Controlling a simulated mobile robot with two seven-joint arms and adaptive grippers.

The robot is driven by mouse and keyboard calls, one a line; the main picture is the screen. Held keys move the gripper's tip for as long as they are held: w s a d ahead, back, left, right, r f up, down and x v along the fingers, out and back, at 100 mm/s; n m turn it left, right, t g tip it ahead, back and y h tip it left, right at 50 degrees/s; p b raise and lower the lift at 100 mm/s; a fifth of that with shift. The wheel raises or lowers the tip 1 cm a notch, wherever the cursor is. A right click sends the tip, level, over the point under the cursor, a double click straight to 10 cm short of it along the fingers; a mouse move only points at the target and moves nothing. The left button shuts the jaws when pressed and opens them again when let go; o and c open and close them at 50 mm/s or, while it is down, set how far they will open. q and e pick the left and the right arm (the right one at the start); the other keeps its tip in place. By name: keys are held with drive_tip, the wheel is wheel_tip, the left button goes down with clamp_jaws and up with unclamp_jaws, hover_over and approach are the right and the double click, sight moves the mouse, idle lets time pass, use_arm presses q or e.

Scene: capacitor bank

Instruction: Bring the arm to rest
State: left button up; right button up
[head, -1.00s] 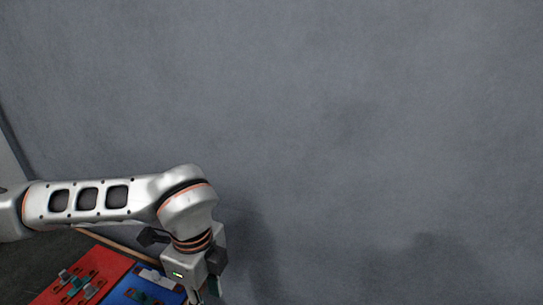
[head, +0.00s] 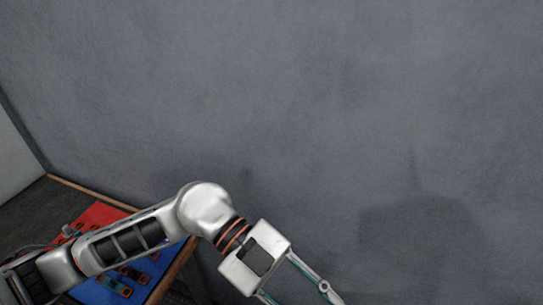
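My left arm comes in from the left and reaches across the lower part of the head view. Its gripper (head: 300,288) points down and to the right, beyond the table's right edge and in front of the grey wall. One slim finger shows down to the bottom edge; the other is mostly cut off. The tips are out of the picture, so I cannot tell whether it is open or shut. No held object is visible. My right gripper is not in view.
A table (head: 170,270) with a wooden edge stands at lower left. It bears a red panel (head: 100,214) and a blue panel (head: 90,291) with small parts, partly hidden by my arm. The plain grey wall (head: 350,120) fills the rest.

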use_arm(q)
drive_tip(key=w+d+r+h, duration=0.1)
drive_tip(key=d+r+h, duration=0.2)
drive_tip(key=r+h, duration=0.25)
drive_tip(key=w+a+r+n+t+h, duration=0.2)
drive_tip(key=w+r+n+t+h, duration=0.3)
drive_tip(key=w+n+t+h, duration=0.3)
drive_tip(key=w+a+f+n+t+y+p, duration=0.1)
drive_tip(key=w+a+f+n+t+y, duration=1.05)
drive_tip(key=t, duration=0.45)
drive_tip(key=s+a+f+n+g+y, duration=0.1)
drive_tip(key=a+f+n+y, duration=0.3)
drive_tip(key=f, duration=0.5)
drive_tip(key=s+a+f+n+y, duration=0.15)
drive_tip(key=a+f+y, duration=0.35)
drive_tip(key=f, duration=0.5)
drive_tip(key=s+a+f+g+y, duration=0.1)
drive_tip(key=s+a+f+g, duration=0.3)
drive_tip(key=s+a+f, duration=0.4)
wheel_tip(320, 180, down, 4)
drive_tip(key=s+p, duration=0.1)
drive_tip(key=s, duration=0.1)
drive_tip(key=shift+s+a+f+g+y, duration=0.25)
drive_tip(key=shift+s+a+g+y, duration=0.05)
drive_tip(key=shift+s+g, duration=0.1)
